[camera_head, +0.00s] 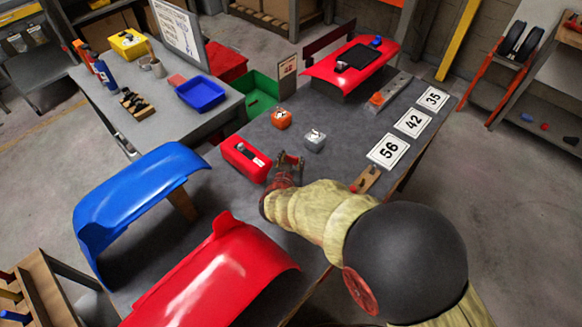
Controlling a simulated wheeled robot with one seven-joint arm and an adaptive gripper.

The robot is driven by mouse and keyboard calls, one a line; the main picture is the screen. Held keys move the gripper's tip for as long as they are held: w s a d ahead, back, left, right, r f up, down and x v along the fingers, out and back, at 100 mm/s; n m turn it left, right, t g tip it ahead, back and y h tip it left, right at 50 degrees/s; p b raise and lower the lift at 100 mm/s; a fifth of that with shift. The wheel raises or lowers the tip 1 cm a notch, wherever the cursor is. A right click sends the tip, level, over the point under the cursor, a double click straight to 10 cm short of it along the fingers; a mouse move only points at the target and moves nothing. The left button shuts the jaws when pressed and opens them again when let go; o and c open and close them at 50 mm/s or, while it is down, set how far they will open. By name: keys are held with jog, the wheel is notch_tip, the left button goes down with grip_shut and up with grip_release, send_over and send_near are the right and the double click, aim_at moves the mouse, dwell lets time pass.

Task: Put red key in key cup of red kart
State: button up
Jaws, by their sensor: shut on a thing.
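My gripper (289,157) is over the middle of the grey table, just right of a red open box (244,158). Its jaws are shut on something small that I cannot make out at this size. I cannot pick out a red key for certain. A red kart body (318,69) with a black panel stands at the far end of the table, with a small grey cup-like part (342,66) on its front. Another red body panel (222,277) lies in the near foreground. I cannot tell for certain which part is the key cup.
A blue kart body (137,197) stands at the left. Number cards (388,151) line the right edge. A blue tray (201,93) and a green bin (259,92) are farther left.

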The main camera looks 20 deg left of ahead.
jog(key=shift+w+a+f, duration=0.1)
jog(key=shift+w+f, duration=0.05)
jog(key=shift+f, duration=0.05)
jog(key=shift+f+b, duration=0.4)
jog(key=shift+f, duration=1.2)
jog(key=shift+f+b, duration=0.15)
jog(key=shift+b, duration=0.25)
jog(key=o, duration=0.9)
jog(key=shift+o, duration=0.2)
jog(key=shift+r+p, duration=0.2)
jog(key=shift+p, duration=0.2)
